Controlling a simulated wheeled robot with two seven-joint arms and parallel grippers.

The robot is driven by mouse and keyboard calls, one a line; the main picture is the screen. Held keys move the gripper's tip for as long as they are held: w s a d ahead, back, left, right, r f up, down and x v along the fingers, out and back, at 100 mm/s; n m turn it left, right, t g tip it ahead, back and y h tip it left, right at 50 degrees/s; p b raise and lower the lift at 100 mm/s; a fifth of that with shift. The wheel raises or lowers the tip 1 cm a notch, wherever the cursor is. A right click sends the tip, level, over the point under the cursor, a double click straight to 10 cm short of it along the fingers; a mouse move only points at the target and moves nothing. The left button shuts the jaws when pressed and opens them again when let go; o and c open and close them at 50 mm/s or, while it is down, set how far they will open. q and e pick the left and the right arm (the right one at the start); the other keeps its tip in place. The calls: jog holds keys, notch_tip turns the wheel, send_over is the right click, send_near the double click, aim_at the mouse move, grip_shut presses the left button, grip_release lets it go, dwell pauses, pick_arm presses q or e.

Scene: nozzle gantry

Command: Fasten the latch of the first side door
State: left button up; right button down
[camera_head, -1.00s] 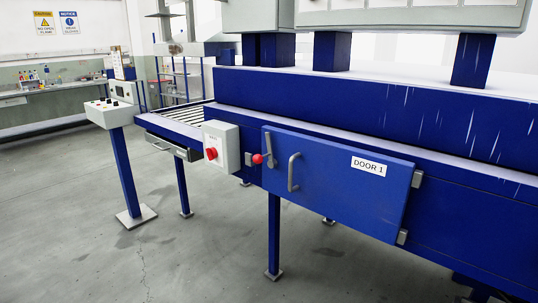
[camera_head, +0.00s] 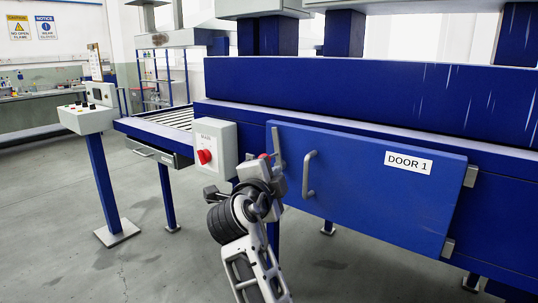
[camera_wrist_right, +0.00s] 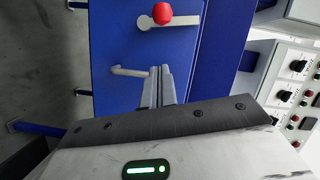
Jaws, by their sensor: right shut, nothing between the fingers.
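The door labelled DOOR 1 (camera_head: 370,185) is a blue panel, and I cannot tell whether it sits fully closed. Its latch is a grey lever (camera_head: 276,140) at the left edge, with a red ball (camera_head: 264,156) partly hidden by my gripper. In the right wrist view the red ball (camera_wrist_right: 162,14) and grey lever (camera_wrist_right: 185,22) are at the top. The door handle (camera_head: 309,172) stands right of the latch; it also shows in the wrist view (camera_wrist_right: 128,71). My right gripper (camera_head: 278,180) is shut and empty, in front of the door near latch and handle. My left gripper is out of view.
A grey switch box (camera_head: 213,150) with a red knob stands just left of the latch. A control pedestal (camera_head: 88,118) and a roller conveyor (camera_head: 165,120) are farther left. Two hinges (camera_head: 470,176) hold the door's right side. Bare floor lies in front.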

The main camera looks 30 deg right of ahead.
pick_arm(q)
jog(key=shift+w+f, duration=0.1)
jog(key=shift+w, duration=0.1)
pick_arm(e)
jog(key=r+m, duration=0.1)
jog(key=d+r+m+g+h, duration=0.1)
jog(key=r, duration=0.1)
jog(key=shift+r+m, duration=0.1)
jog(key=shift+m, duration=0.3)
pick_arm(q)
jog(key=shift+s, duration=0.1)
pick_arm(e)
jog(key=shift+s, duration=0.1)
